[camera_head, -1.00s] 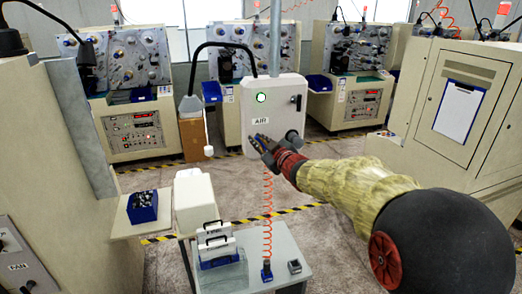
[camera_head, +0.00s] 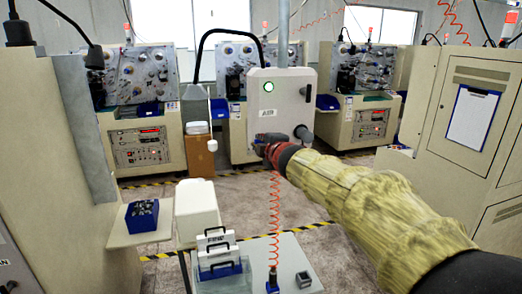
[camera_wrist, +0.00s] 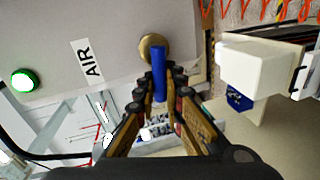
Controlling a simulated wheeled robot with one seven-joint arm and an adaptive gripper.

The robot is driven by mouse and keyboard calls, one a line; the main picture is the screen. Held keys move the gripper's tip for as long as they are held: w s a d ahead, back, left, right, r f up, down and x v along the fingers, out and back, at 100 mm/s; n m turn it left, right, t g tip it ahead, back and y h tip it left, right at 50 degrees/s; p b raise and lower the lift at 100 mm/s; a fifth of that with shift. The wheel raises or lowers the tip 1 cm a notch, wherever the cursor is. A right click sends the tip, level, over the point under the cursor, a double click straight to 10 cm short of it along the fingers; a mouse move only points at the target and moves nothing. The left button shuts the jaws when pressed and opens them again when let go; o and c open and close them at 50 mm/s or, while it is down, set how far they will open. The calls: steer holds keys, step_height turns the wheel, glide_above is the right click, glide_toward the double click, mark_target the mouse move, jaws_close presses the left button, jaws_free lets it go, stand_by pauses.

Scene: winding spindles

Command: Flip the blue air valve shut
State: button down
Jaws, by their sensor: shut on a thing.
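The blue air valve lever (camera_wrist: 160,72) shows in the wrist view, extending from a round brass fitting (camera_wrist: 153,46) on the underside area of the AIR box. My gripper (camera_wrist: 160,84) is shut on the lever, with one finger on each side of it. In the head view my gripper (camera_head: 262,148) is at the lower left edge of the pale AIR box (camera_head: 281,92). The lever itself is hidden there behind the gripper and my wrist.
A green lamp (camera_head: 268,87) glows on the box. A coiled red hose (camera_head: 276,215) hangs below the gripper to a small bench. A dark knob-like fitting (camera_head: 303,134) is just right of my wrist. A white case (camera_head: 197,208) stands lower left.

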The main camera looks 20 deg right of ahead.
steer(key=shift+f+n+h+b, duration=0.3)
steer(key=shift+n+b, duration=0.2)
steer(key=shift+b, duration=0.15)
steer(key=c, duration=1.9)
jaws_free()
steer(key=s, duration=0.4)
steer(key=s+r, duration=0.1)
steer(key=s, duration=0.3)
steer(key=s+r, duration=0.1)
steer(key=s, duration=0.2)
steer(key=shift+s+r, duration=0.15)
steer(key=shift+s, duration=0.25)
